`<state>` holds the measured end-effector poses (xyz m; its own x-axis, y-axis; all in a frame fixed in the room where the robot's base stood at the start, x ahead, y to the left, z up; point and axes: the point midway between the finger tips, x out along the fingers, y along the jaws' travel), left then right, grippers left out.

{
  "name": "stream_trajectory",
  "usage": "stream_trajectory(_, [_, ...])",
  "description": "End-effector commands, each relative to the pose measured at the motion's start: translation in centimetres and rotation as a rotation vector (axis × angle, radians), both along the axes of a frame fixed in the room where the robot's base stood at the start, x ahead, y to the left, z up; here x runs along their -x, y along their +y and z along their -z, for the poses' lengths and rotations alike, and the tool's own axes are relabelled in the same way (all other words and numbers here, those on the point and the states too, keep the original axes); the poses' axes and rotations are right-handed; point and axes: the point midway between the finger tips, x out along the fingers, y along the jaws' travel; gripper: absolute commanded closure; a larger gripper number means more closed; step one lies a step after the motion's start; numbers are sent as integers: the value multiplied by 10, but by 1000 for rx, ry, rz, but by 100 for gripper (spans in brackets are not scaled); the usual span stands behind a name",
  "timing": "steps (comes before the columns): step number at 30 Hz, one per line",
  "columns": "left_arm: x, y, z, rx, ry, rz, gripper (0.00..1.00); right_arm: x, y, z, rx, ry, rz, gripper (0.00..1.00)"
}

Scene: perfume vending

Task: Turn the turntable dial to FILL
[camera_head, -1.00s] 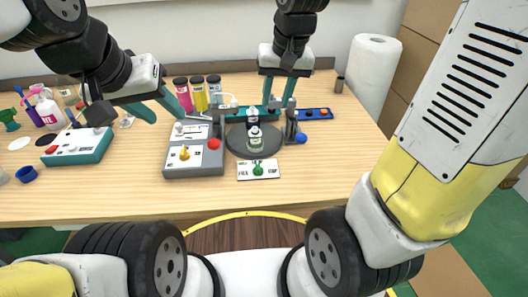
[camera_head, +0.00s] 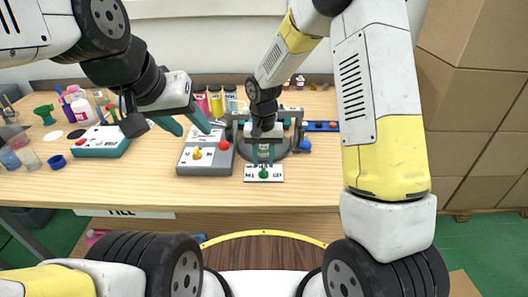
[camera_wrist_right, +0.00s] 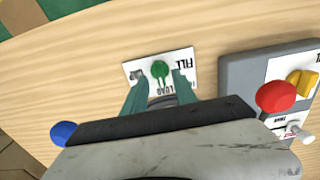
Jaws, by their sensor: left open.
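The green dial (camera_head: 264,172) sits on a white label card at the front of the turntable. In the right wrist view the dial (camera_wrist_right: 160,69) lies just beyond and between the fingertips; the word FILL reads on the card at its right. Contact and the exact pointing of the dial cannot be told. My right gripper (camera_wrist_right: 160,84) is open above the card, and in the head view it hides most of the turntable (camera_head: 240,152) and what stands on it. My left gripper (camera_head: 190,124) is open and empty, above and left of the grey control box.
The grey control box (camera_head: 205,168) with a yellow knob and a red ball (camera_head: 224,145) stands left of the card. A blue ball (camera_head: 305,145) is at the right. A teal box (camera_head: 102,142) and several bottles stand further left. The table front is clear.

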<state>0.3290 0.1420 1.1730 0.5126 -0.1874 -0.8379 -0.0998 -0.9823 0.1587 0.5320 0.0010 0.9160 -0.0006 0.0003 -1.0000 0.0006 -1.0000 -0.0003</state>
Motion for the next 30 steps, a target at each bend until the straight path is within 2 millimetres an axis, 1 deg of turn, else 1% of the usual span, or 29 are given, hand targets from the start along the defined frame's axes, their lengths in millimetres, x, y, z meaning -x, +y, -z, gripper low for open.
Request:
stream_trajectory(1, [0,0,0,0,0,0,56,1,0,8,2,3,0,66])
stream_trajectory(3, [0,0,0,0,0,0,56,0,0,16,1,1,0,66])
stream_trajectory(6, [0,0,0,0,0,0,56,0,0,23,1,1,0,66])
stream_trajectory(15, [0,0,0,0,0,0,56,0,0,26,0,-1,1,66])
stream_trajectory(16, [0,0,0,0,0,0,56,0,0,26,0,-1,1,70])
stream_trajectory(18, [0,0,0,0,0,0,56,0,0,26,0,-1,1,84])
stream_trajectory(20, [0,0,0,0,0,0,56,0,0,25,0,-1,1,96])
stream_trajectory(21, [0,0,0,0,0,0,56,0,0,25,0,-1,1,100])
stream_trajectory(30, [0,0,0,0,0,0,56,0,0,25,0,0,-7,100])
